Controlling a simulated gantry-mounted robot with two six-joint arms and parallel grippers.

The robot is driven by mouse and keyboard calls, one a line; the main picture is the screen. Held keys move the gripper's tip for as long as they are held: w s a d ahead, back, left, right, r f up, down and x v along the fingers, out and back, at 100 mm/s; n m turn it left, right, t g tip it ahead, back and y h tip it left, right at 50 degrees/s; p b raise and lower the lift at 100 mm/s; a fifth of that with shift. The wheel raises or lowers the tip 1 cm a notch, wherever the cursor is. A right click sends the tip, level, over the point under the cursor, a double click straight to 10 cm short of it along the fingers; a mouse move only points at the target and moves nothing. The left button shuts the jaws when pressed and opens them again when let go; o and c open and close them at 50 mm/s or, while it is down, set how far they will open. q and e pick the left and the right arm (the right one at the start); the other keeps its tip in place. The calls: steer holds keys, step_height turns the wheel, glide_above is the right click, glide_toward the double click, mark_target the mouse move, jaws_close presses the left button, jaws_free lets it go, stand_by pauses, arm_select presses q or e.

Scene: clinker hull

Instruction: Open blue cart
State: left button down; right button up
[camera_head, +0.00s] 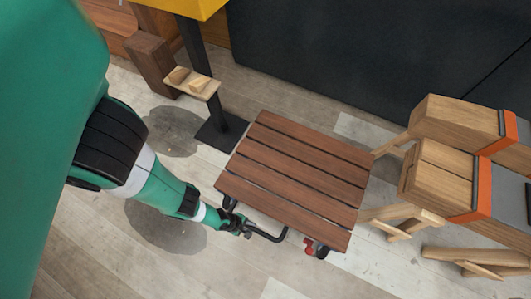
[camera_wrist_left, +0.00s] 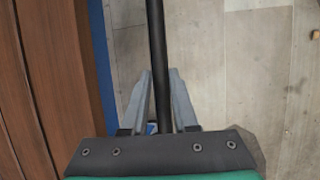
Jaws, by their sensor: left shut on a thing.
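The cart (camera_head: 294,178) has a top of brown wooden slats and stands on the floor in the middle of the head view. Its slats (camera_wrist_left: 40,90) and a blue edge strip (camera_wrist_left: 101,65) show on the left of the left wrist view. A bent black handle (camera_head: 268,237) sticks out from the cart's near side. My left gripper (camera_head: 242,229) is at the left end of this handle. In the left wrist view, its fingers (camera_wrist_left: 160,78) are shut around the black bar (camera_wrist_left: 155,35). My right gripper is not in view.
A small red part (camera_head: 309,247) shows low at the cart's near edge. Wooden trestles (camera_head: 440,172) with orange bands stand close on the right. A black post base (camera_head: 221,132) with a small wooden shelf (camera_head: 192,82) stands behind left. The near floor (camera_head: 230,275) is clear.

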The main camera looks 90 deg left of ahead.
arm_select(q)
steer(key=shift+s+d, duration=0.3)
steer(key=shift+d, duration=0.2)
steer(key=shift+s+d, duration=0.25)
steer(key=shift+d, duration=0.25)
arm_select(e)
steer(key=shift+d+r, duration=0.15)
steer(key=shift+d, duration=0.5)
arm_select(q)
steer(key=shift+a, duration=0.1)
steer(key=c, duration=0.7)
jaws_free()
steer(key=shift+w, duration=0.1)
steer(key=shift+r, duration=0.1)
